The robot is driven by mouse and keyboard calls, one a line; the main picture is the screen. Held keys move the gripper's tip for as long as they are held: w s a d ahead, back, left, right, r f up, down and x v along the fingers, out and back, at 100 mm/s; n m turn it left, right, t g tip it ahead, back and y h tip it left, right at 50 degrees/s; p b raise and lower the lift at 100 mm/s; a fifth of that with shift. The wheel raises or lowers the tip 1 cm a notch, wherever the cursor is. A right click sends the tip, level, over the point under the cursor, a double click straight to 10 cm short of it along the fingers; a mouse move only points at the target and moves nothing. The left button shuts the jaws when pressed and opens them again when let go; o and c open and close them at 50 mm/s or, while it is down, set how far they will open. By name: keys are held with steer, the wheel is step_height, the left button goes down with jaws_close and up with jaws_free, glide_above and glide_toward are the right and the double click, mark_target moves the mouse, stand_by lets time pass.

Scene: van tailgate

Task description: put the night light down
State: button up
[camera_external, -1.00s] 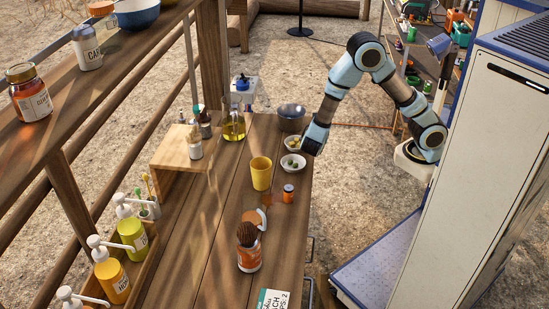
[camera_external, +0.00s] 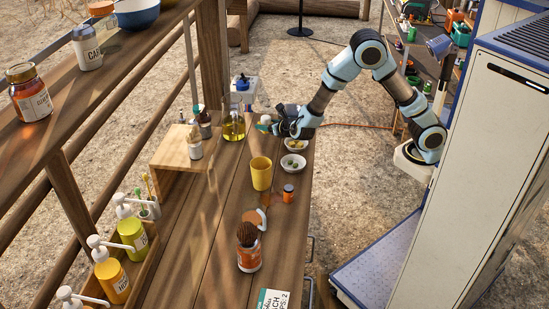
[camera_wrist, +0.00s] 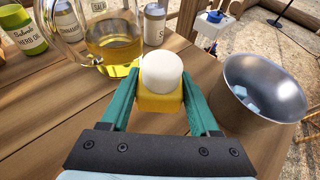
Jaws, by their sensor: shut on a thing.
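The night light (camera_wrist: 160,78) has a white rounded top and a yellow base. In the wrist view it sits between the two teal fingers of my gripper (camera_wrist: 160,100), which are shut on its base. It looks upright. In the outside view my gripper (camera_external: 273,124) is over the far part of the wooden table (camera_external: 205,240), pointing left, with the light only a small pale patch at its tip. I cannot tell whether the light's base touches the table.
A glass jug of yellow oil (camera_wrist: 118,45) stands ahead left, close to the light. A metal pot (camera_wrist: 262,92) with bluish pieces is close on the right. Labelled bottles stand behind. A yellow cup (camera_external: 261,174) and small bowls (camera_external: 293,164) are nearer. Bare planks show left of my gripper.

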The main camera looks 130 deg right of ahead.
mark_target(267, 141)
steer(key=shift+f, duration=2.55)
steer(key=shift+f, duration=0.1)
steer(key=shift+f, duration=0.1)
steer(key=o, duration=1.5)
steer(key=shift+c, duration=0.2)
